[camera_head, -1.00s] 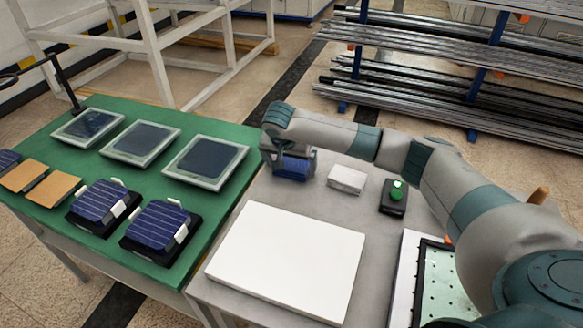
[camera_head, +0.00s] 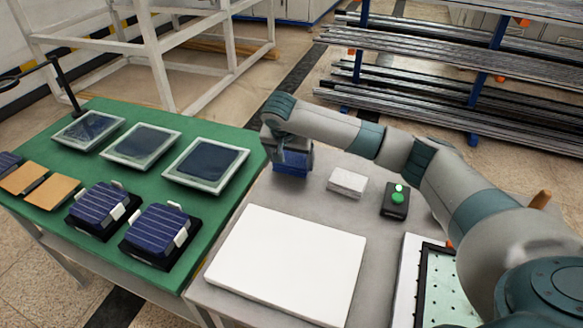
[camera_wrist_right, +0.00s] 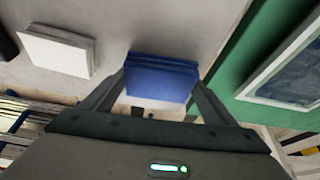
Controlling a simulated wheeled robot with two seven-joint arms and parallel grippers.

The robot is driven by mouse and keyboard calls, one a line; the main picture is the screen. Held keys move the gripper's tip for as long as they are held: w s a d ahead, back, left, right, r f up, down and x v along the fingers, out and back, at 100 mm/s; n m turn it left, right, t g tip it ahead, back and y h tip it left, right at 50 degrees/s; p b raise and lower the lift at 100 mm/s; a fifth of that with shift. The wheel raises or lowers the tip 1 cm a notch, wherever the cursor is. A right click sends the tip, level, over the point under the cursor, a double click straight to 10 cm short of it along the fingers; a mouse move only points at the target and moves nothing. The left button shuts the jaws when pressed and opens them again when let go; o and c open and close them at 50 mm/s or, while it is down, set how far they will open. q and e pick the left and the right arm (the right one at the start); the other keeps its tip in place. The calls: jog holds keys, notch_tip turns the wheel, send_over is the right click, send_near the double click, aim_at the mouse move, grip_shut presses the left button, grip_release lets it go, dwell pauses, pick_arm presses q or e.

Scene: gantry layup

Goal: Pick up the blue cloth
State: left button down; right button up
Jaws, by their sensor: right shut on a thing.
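The blue cloth (camera_head: 292,160) is a folded, block-shaped stack at the far left of the grey table. My right gripper (camera_head: 287,150) comes down over it from above, and its fingers partly hide it in the head view. In the right wrist view the blue cloth (camera_wrist_right: 162,80) sits between the two fingertips of my right gripper (camera_wrist_right: 163,92), one finger at each side, shut on it. Whether the cloth is clear of the table is hard to tell. My left gripper is not in view.
A small white block (camera_head: 347,182) and a black box with a green button (camera_head: 395,200) stand right of the cloth. A large white slab (camera_head: 288,265) lies in front. The green table (camera_head: 150,182) at left holds several panels. Metal racks (camera_head: 440,75) stand behind.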

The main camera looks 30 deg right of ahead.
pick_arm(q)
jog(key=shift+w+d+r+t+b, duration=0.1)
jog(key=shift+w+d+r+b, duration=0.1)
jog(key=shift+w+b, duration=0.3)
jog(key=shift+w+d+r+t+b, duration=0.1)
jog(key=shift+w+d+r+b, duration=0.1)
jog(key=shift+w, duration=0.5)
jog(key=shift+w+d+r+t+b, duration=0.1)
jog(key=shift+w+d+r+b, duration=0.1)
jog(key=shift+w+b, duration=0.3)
pick_arm(e)
jog(key=s+d+r, duration=0.6)
jog(key=d+r, duration=0.1)
jog(key=d, duration=0.3)
jog(key=shift+r, duration=0.4)
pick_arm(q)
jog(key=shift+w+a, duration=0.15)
pick_arm(e)
jog(key=shift+o, duration=0.5)
jog(key=shift+a, duration=0.15)
